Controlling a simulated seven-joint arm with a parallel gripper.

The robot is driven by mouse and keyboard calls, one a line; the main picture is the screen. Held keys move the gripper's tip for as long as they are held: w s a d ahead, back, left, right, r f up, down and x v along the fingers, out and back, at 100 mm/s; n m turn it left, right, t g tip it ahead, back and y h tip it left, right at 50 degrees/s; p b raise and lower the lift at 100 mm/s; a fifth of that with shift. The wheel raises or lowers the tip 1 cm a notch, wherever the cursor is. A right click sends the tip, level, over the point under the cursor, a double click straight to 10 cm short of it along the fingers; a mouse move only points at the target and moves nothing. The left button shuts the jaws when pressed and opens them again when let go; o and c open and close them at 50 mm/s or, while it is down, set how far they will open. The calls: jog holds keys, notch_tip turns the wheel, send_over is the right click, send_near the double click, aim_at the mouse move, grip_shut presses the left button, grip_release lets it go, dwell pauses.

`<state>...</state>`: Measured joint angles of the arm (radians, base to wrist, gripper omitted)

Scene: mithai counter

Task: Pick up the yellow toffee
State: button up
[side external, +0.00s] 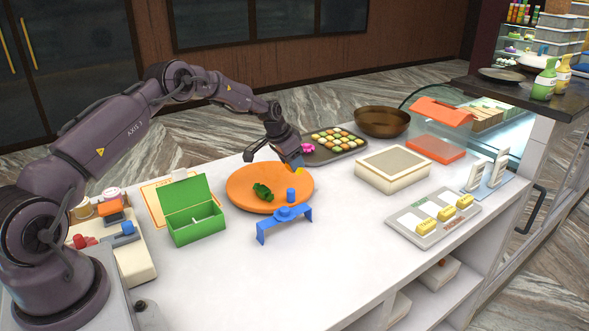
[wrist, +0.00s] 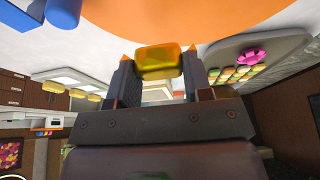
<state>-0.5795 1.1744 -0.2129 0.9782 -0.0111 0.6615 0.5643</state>
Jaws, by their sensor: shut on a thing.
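The yellow toffee (wrist: 160,62) is a small glossy block with an orange tint, held between my two fingers in the wrist view. My gripper (wrist: 157,54) is shut on it, one finger at each end. In the side view my gripper (side external: 296,164) points down over the back right part of the round orange board (side external: 240,182). There the toffee (side external: 299,171) shows as a small yellow patch under the fingers. I cannot tell whether it touches the board.
On the board lie a dark green piece (side external: 262,192) and a blue cylinder (side external: 291,195). A blue stand (side external: 285,222) is in front, an open green box (side external: 196,229) to the left. A tray of sweets (side external: 341,152) and a pink flower (side external: 307,148) are behind.

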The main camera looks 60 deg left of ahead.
jog(key=s+d+r, duration=0.5)
jog(key=s+r, duration=0.3)
jog(key=s, duration=0.3)
jog(key=s+d+r, duration=0.1)
jog(key=s+d, duration=0.4)
jog(key=d, duration=0.5)
jog(key=s+d+r, duration=0.1)
jog(key=s+d, duration=0.3)
jog(key=d, duration=0.6)
jog(key=shift+s+a+f+n+g+y, duration=0.8)
jog(key=shift+s+a+f+n, duration=1.2)
jog(key=shift+a+n, duration=1.55)
jog(key=shift+s+a+f+n+g+y, duration=0.75)
jog(key=shift+s+a+f+n, duration=1.55)
jog(key=shift+a, duration=2.2)
jog(key=shift+s+a+f+n+g+y, duration=0.75)
jog(key=shift+s+a+f+n, duration=0.95)
jog(key=shift+a+n, duration=2)
